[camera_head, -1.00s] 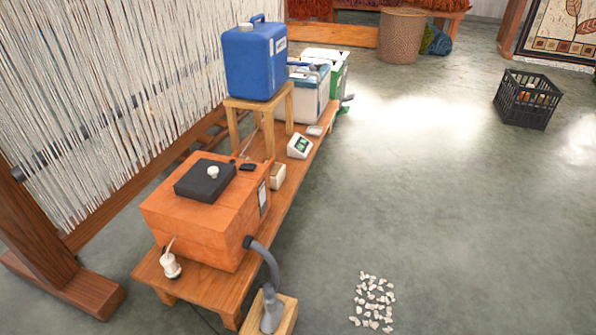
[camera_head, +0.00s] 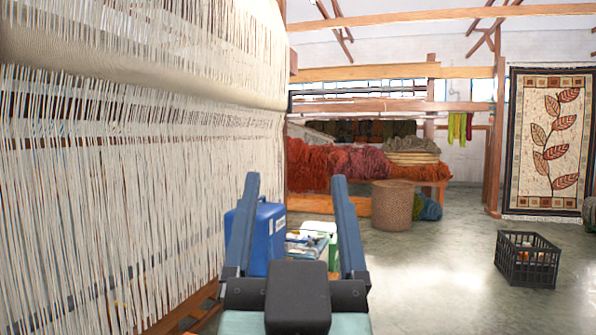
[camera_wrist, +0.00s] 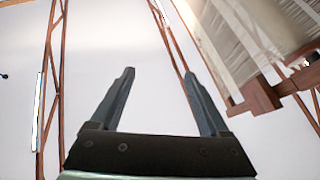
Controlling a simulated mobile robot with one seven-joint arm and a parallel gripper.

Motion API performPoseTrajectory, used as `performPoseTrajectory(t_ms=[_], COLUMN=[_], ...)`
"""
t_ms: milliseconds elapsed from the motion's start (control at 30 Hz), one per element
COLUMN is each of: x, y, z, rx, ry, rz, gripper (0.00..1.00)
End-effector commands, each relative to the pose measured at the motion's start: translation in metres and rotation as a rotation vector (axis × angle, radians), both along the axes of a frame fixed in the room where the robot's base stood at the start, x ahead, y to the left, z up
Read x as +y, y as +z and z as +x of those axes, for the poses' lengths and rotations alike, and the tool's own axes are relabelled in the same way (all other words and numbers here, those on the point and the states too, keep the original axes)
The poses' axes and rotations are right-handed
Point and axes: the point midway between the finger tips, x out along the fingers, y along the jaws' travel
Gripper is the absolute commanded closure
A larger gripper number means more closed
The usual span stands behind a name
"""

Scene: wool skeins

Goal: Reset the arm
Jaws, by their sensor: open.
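My gripper (camera_head: 295,225) is raised at the bottom middle of the head view, with its two blue-grey fingers pointing up and spread apart. Nothing is between the fingers. In the wrist view the gripper (camera_wrist: 160,100) is also open and empty, with the pale ceiling and brown roof beams beyond it. In the head view the gripper partly hides a blue jug (camera_head: 263,238) and the boxes behind it.
A tall loom with pale warp threads (camera_head: 120,180) fills the left side. A woven basket (camera_head: 392,207) stands near red wool skeins (camera_head: 345,170) at the back. A black crate (camera_head: 527,260) sits on the right. The floor between is clear.

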Motion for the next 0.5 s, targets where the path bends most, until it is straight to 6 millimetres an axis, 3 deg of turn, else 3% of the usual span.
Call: performPoseTrajectory(t_ms=[33, 100, 200, 500], x=[-0.001, -0.001, -0.002, -0.002], y=[0.022, 0.043, 0.057, 0.060], z=[-0.020, -0.042, -0.059, -0.062], rx=[-0.077, -0.155, -0.214, -0.226], ry=[-0.010, -0.020, -0.030, -0.031], rz=[-0.012, -0.026, -0.036, -0.037], gripper=[0.21, 0.21, 0.21, 0.21])
